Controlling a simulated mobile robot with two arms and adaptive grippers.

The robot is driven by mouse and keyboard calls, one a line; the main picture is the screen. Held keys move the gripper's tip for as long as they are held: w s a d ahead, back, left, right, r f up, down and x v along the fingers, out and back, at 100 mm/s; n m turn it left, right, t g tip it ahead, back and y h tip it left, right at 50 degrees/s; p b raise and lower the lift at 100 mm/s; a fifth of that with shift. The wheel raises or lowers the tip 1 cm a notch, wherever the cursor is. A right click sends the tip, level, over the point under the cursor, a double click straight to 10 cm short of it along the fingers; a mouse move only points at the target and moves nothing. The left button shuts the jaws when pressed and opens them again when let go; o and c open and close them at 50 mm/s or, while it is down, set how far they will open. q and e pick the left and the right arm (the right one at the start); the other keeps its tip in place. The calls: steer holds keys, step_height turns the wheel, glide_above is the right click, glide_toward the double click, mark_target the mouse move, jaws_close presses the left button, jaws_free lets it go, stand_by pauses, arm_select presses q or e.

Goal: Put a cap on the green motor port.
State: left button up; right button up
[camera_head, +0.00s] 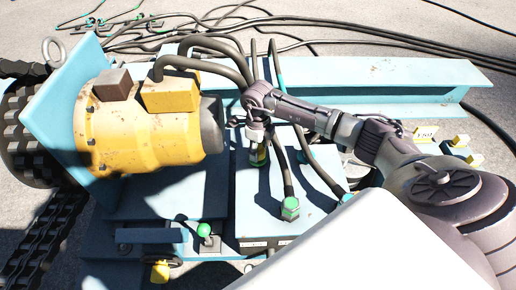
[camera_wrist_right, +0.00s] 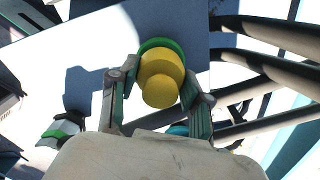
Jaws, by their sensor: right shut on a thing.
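My right gripper (camera_head: 258,150) is over the light-blue box beside the yellow motor (camera_head: 150,130), pointing down. In the right wrist view its two fingers (camera_wrist_right: 158,100) stand on either side of a stepped, round yellow cap (camera_wrist_right: 160,75) and are shut on it. A green ring (camera_wrist_right: 152,44) shows directly behind the cap, around its far edge; I cannot tell whether they touch. In the head view the cap (camera_head: 258,158) is a small yellow-green patch under the fingers, and the port there is mostly hidden. My left gripper is not in view.
A hose with a green connector (camera_head: 290,208) hangs close to the right of the gripper. A green knob (camera_head: 204,230) stands at the front. Yellow pieces (camera_head: 460,140) sit at the right. Black hoses arch behind my gripper. A blue beam (camera_head: 380,75) runs along the back.

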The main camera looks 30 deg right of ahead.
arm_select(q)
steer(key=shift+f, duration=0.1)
arm_select(e)
steer(key=shift+f, duration=0.3)
steer(key=o, duration=1.2)
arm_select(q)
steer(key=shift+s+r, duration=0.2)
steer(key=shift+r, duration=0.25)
arm_select(e)
steer(key=shift+o, duration=0.2)
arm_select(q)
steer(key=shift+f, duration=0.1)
arm_select(e)
steer(key=shift+r, duration=0.1)
step_height(320, 180, up, 12)
steer(key=shift+f, duration=0.1)
